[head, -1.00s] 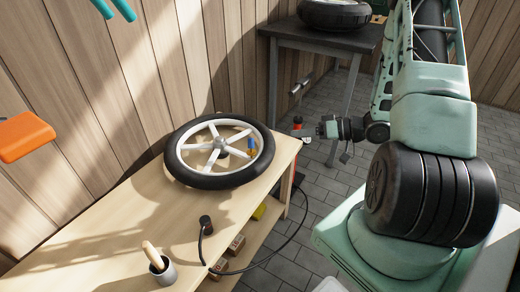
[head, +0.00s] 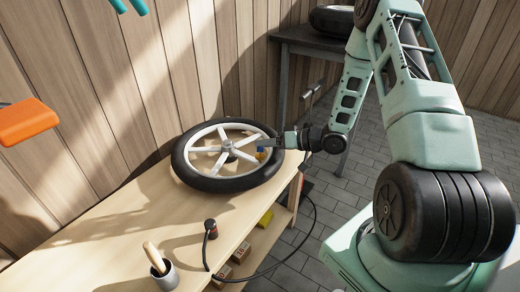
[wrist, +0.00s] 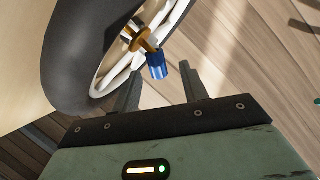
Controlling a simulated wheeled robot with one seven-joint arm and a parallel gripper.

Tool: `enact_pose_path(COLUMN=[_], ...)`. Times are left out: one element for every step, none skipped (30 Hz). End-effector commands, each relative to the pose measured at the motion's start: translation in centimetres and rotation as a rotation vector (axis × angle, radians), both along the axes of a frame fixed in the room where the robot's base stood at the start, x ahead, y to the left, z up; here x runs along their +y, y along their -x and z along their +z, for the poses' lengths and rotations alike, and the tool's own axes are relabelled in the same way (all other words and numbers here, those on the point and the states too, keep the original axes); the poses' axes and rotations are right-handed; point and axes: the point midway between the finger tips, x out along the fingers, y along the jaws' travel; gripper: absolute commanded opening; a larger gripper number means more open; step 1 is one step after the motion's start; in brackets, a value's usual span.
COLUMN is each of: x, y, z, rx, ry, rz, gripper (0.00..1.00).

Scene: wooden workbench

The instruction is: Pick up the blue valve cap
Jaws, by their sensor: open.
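The blue valve cap (wrist: 157,66) sits on the end of a brass-coloured valve stem (wrist: 143,44) on the wheel's rim. In the head view the cap (head: 260,150) is a small blue spot inside the wheel's right side. The wheel (head: 188,173) has a black tyre and white spokes and lies flat on the workbench. My gripper (wrist: 161,85) is open and empty. In the wrist view the cap shows between its two fingers, slightly beyond the tips. In the head view my gripper (head: 267,143) reaches over the tyre's right edge beside the cap; whether they touch cannot be told.
The wooden workbench (head: 110,235) carries a grey cup (head: 164,274) with a wooden-handled tool and a black cylindrical item (head: 210,226) on a cable. Boxes sit on the shelf below. A dark table (head: 300,38) stands behind. The bench's middle is clear.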

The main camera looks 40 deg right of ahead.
Motion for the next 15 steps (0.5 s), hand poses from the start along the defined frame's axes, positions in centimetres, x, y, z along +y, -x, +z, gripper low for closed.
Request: enact_pose_path(x=[0.5, 0.7, 0.9, 1.1, 1.2, 1.3, 1.4, 1.4, 1.4, 1.4, 1.4, 1.4, 1.4, 1.4, 1.4], y=[-0.6, -0.9, -1.2, -1.5, -1.6, -1.8, -1.9, -1.9, -1.9, -1.9, -1.9, -1.9, -1.9, -1.9, -1.9], z=[-0.6, -0.7, -0.8, -0.8, -0.8, -0.9, -0.9, -0.9, -0.9, -0.8, -0.8, -0.8, -0.8, -0.8, -0.8], rx=[0.0, 0.0, 0.001, 0.001, 0.0, 0.0, 0.0, 0.0, 0.0, 0.0, 0.0, 0.0, 0.0, 0.0, 0.0], ry=[-0.001, 0.0, 0.001, 0.002, 0.001, 0.001, 0.0, 0.0, 0.001, 0.001, 0.001, 0.001, 0.001, 0.001, 0.001], rz=[0.002, 0.003, 0.001, 0.0, 0.0, 0.0, 0.0, 0.0, -0.001, -0.001, -0.001, -0.001, -0.001, -0.001, -0.001], gripper=[0.44, 0.44, 0.44, 0.44, 0.44, 0.44, 0.44, 0.44, 0.44, 0.44, 0.44, 0.44, 0.44, 0.38, 0.27])
